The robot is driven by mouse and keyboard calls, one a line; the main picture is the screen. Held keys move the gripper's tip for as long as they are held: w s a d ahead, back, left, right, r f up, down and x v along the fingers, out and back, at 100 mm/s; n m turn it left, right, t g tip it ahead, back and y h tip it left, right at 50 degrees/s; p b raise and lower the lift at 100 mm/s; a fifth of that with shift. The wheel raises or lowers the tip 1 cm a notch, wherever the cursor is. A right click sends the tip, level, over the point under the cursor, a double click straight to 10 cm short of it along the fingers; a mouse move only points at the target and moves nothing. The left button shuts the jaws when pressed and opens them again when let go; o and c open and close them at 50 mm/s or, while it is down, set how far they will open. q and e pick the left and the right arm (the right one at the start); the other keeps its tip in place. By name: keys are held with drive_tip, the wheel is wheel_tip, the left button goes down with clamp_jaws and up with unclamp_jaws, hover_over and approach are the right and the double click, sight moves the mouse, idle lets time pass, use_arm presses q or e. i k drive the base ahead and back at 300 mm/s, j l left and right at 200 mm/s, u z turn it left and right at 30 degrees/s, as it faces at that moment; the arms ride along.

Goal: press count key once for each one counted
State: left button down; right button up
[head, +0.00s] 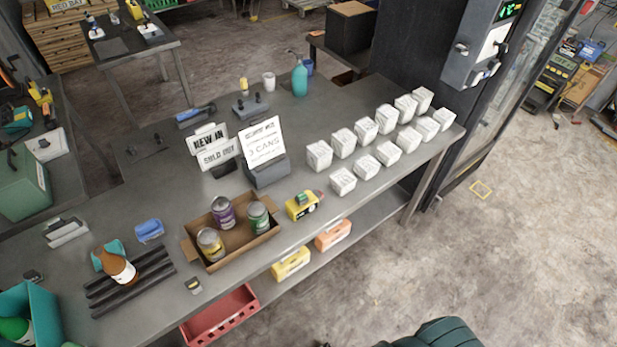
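A yellow device (302,205) with a green part on top and a dark right end lies on the grey table, right of an open cardboard box. It may carry the count key, but no key can be made out. The box (234,250) holds three cans: a purple one (223,211), a green-labelled one (258,217) and a yellow one (210,243). A white sign (262,143) behind the box has a line ending in "CANS"; the rest is too small to read surely. Neither of my grippers is in view.
Several white tubs (343,181) stand in two rows at the table's right. "NEW IN" and "SOLD OUT" signs (217,154) stand behind the box. A brown bottle (118,266) lies on a black rack at left. A red crate (221,315) sits below the front edge.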

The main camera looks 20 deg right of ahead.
sight(302, 195)
drive_tip(key=i+l, duration=0.1)
drive_tip(key=l, duration=1.3)
drive_tip(key=i+l+u, duration=0.1)
drive_tip(key=l, duration=0.65)
